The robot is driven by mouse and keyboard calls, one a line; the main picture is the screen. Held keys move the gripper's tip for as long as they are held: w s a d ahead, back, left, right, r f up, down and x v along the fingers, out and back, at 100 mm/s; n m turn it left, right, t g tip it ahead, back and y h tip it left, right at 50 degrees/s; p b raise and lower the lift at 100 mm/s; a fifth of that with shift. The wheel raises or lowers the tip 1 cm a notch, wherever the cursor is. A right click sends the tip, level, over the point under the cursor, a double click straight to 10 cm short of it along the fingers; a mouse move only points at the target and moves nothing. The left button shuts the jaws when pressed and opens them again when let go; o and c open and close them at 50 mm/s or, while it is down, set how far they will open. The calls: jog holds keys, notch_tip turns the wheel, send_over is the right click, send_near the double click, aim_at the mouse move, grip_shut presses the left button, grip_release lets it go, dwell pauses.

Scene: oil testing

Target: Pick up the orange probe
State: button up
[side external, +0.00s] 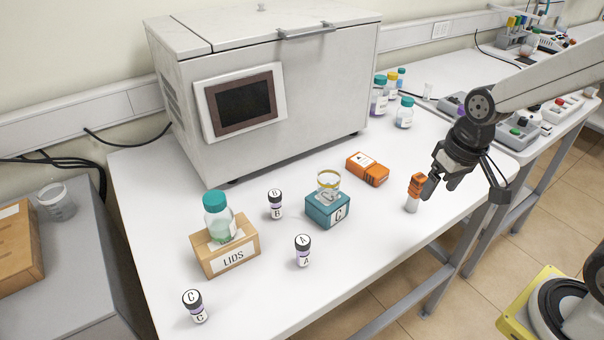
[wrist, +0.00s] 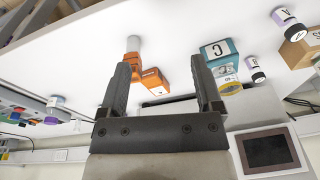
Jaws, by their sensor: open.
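The orange probe (side external: 417,185) has an orange head and a pale lower end, and stands upright on the white table near its right edge. My gripper (side external: 437,182) is just to its right in the side view, tilted, with its fingers close to the orange head. In the wrist view, my gripper (wrist: 163,66) is open with nothing between its pads. There the probe (wrist: 132,60) shows beside and partly behind the left finger. Whether a finger touches it I cannot tell.
An orange device (side external: 367,169) lies behind the probe. A teal block C with a glass beaker (side external: 327,209), small vials (side external: 303,250) and a LIDS box (side external: 228,256) stand left. A large grey machine (side external: 270,90) fills the back. The table's front right is clear.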

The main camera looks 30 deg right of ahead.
jog(key=w+d+m+t+y, duration=0.1)
jog(key=w+d+m+y, duration=0.2)
jog(key=d+m+y, duration=0.55)
jog(key=w+d+m+t+y, duration=0.2)
jog(key=w+d+m+y, duration=0.3)
jog(key=m, duration=0.7)
jog(key=h, duration=0.1)
send_near(415, 193)
jog(key=f, duration=0.1)
jog(key=w+f, duration=0.1)
jog(key=f, duration=0.2)
jog(key=shift+w+a, duration=0.1)
jog(key=shift+w, duration=0.2)
jog(key=shift+f+n, duration=0.25)
jog(key=shift+f, duration=0.15)
jog(key=shift+a, duration=0.1)
jog(key=shift+x, duration=1.2)
jog(key=shift+a, duration=0.1)
